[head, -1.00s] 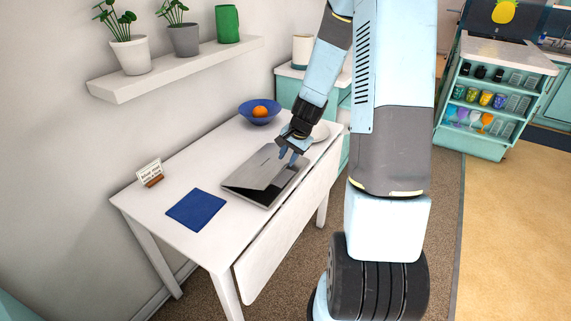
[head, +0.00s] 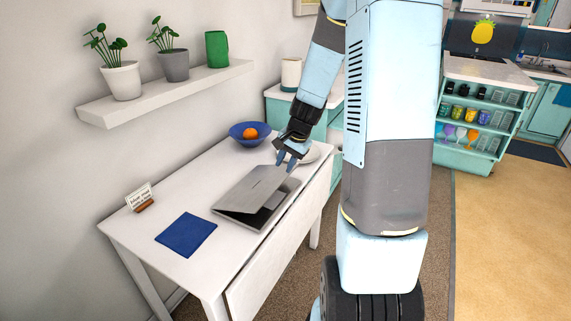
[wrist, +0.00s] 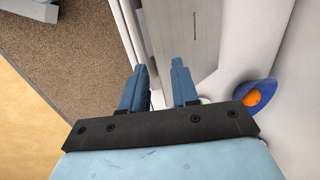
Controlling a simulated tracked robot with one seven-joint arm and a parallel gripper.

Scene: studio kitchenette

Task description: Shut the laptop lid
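The silver laptop (head: 251,190) lies on the white table with its lid partly lowered. The lid slants over the dark keyboard base, and a wedge of the base shows on the side towards the table's right edge. My gripper (head: 287,160) is at the laptop's far end, with its blue fingers pointing down. In the wrist view, the fingers (wrist: 159,66) are spread with a gap and nothing between them. The lid (wrist: 184,30) shows beyond the fingertips. I cannot tell whether a finger touches it.
On the white table (head: 150,222) are a blue mat (head: 186,235), a small sign (head: 140,198), a blue bowl (head: 250,140) with an orange (head: 250,133), and a pale plate (head: 313,154) behind my gripper. A wall shelf (head: 165,92) holds plants.

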